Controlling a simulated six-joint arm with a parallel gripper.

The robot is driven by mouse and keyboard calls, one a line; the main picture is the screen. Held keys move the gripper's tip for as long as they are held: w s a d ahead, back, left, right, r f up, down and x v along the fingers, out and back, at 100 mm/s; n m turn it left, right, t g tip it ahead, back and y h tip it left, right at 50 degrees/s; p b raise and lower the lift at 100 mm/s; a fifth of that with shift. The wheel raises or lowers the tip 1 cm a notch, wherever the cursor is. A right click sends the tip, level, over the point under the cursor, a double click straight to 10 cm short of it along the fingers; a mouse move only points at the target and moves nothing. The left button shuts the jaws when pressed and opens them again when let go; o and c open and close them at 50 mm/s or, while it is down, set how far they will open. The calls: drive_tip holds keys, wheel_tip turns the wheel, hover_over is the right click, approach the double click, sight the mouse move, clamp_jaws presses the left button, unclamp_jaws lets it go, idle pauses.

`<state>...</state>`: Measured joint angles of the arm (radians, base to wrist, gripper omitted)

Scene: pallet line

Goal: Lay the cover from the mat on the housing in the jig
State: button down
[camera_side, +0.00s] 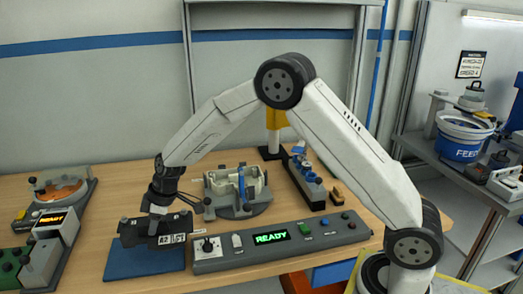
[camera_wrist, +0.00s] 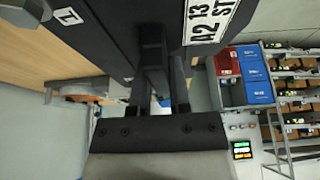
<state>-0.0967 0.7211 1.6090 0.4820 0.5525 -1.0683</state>
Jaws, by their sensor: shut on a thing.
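The cover (camera_side: 152,234) is a dark slab with white labels, one reading A2. My gripper (camera_side: 157,211) is shut on it, over the rear part of the blue mat (camera_side: 145,263). The side view does not show clearly whether the cover touches the mat. In the wrist view the cover (camera_wrist: 98,32) fills the top, with my gripper's fingers (camera_wrist: 158,85) against it. The housing (camera_side: 222,186) is a pale open shell in the grey jig (camera_side: 240,211), right of and behind my gripper. A blue upright part shows at the jig's middle.
A console (camera_side: 280,242) with a green READY display stands right of the mat, in front of the jig. A dark block with blue knobs (camera_side: 308,180) is right of the jig. Another fixture (camera_side: 60,190) and a small console (camera_side: 50,235) stand at the left.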

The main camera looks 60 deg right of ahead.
sight(182, 242)
drive_tip(key=s+r, duration=0.1)
drive_tip(key=s, duration=0.1)
drive_tip(key=s+r, duration=0.1)
drive_tip(key=s, duration=0.2)
drive_tip(key=s+d+r, duration=0.1)
drive_tip(key=s, duration=0.2)
drive_tip(key=shift+s+d+r, duration=0.1)
drive_tip(key=shift+r, duration=0.2)
idle(0.4)
wheel_tip(182, 242, up, 8)
drive_tip(key=w+d, duration=0.4)
drive_tip(key=d, duration=0.4)
drive_tip(key=w+d, duration=0.5)
drive_tip(key=d, duration=2.3)
drive_tip(key=shift+a+f, duration=0.2)
drive_tip(key=shift+f, duration=7.2)
drive_tip(key=shift+s, duration=0.1)
